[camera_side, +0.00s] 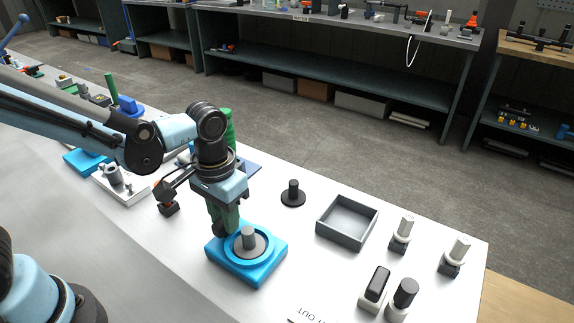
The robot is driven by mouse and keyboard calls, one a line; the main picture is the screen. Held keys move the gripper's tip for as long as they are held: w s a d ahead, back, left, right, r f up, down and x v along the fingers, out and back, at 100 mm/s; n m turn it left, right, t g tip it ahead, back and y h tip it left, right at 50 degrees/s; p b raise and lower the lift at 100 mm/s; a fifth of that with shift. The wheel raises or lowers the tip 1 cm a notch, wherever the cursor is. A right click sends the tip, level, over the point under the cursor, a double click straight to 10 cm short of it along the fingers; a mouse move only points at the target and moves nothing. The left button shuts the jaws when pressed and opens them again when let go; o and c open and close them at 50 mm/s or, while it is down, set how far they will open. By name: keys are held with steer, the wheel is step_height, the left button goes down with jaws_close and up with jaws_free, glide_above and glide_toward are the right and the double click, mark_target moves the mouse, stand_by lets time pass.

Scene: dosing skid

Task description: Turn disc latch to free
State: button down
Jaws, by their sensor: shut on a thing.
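My gripper (222,212) points down over the rear left side of the blue base, just behind and left of the knob. Whether that end touches the disc is hard to tell.
A black knob on a round base (292,194) and an open grey tray (347,223) stand to the right. Several black and white knobbed parts stand near the right edge (401,234). Bench between base and tray is clear.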

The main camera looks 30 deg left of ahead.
steer(key=shift+n, duration=0.3)
steer(key=c, duration=0.9)
jaws_free()
steer(key=shift+r, duration=0.15)
step_height(320, 180, up, 12)
steer(key=shift+f, duration=0.1)
steer(key=a+f+t, duration=0.1)
steer(key=a+t, duration=0.1)
steer(key=a, duration=0.1)
steer(key=s+a+f+t, duration=0.1)
steer(key=a+t, duration=0.1)
steer(key=a, duration=0.1)
steer(key=s+a+f+t, duration=0.1)
steer(key=a+t, duration=0.2)
steer(key=shift+a+f, duration=0.25)
